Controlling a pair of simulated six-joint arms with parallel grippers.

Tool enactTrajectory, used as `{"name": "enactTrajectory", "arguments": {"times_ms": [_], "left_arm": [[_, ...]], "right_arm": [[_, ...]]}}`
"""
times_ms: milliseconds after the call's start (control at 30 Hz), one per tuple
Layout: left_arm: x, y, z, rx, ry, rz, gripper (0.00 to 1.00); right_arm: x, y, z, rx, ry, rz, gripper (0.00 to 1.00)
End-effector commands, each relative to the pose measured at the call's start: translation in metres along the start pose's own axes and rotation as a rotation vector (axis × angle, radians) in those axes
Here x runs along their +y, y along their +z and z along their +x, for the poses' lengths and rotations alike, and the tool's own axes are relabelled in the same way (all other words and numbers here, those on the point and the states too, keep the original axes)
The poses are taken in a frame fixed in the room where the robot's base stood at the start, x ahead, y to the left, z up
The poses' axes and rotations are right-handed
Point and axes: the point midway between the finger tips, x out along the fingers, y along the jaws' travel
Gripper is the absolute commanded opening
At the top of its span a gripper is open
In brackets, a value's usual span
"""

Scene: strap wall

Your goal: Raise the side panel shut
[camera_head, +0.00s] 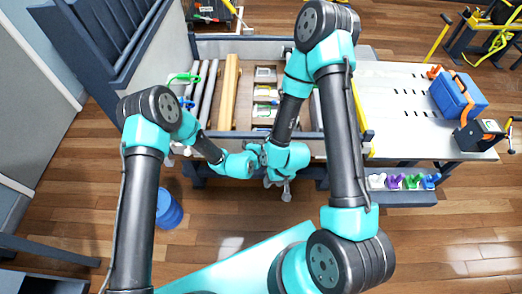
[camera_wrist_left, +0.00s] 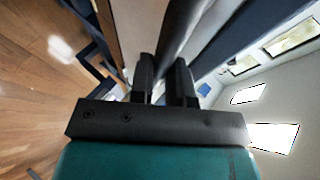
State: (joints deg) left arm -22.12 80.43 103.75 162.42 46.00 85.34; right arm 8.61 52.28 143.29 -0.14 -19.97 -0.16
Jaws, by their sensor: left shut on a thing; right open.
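The side panel (camera_head: 318,146) lies along the near side of the open bed, with a dark blue rail on its edge. My two wrists partly cover it, and its exact tilt is hard to tell. My left gripper (camera_wrist_left: 163,70) is shut on a dark grey bar or edge (camera_wrist_left: 178,35), which appears to belong to the side panel. In the head view the left fingers are hidden among the wrists at the panel's middle. My right gripper (camera_head: 282,187) is open and empty, low in front of the near side, just beside the left wrist.
The bed holds grey pipes (camera_head: 209,92), yellow wood planks (camera_head: 229,88) and several small boxes (camera_head: 265,93). A grey worktop (camera_head: 395,100) with a blue toolbox (camera_head: 459,97) stands at right. A blue bucket (camera_head: 169,209) stands on the floor at left. The floor in front is otherwise clear.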

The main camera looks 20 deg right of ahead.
Motion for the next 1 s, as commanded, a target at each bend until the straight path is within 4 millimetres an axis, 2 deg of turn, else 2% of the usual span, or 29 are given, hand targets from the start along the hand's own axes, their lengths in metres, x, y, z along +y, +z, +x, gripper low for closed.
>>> {"name": "enactTrajectory", "arguments": {"times_ms": [33,67,100,367,533,667,1000], "left_arm": [[-0.020,0.004,0.003,-0.010,-0.043,0.010,0.00],[-0.020,0.004,0.003,-0.011,-0.043,0.010,0.00],[-0.020,0.004,0.003,-0.010,-0.043,0.010,0.18],[-0.019,0.005,0.003,-0.011,-0.043,0.008,0.42],[-0.019,0.006,-0.004,-0.012,-0.041,0.007,0.42],[-0.018,0.006,-0.019,-0.011,-0.039,0.007,0.42],[-0.011,0.003,-0.080,-0.007,-0.028,0.006,0.42]], "right_arm": [[0.000,0.000,0.000,0.000,0.000,0.000,0.43],[0.000,0.000,0.000,0.000,0.000,0.000,0.43],[0.000,0.000,0.000,0.000,0.000,0.000,0.43],[0.000,0.000,0.000,0.000,0.000,0.000,0.43],[0.000,0.000,0.000,0.000,0.000,0.000,0.43],[0.000,0.000,0.000,0.000,0.000,0.000,0.43],[0.000,0.000,0.000,0.000,0.000,0.000,0.43]]}}
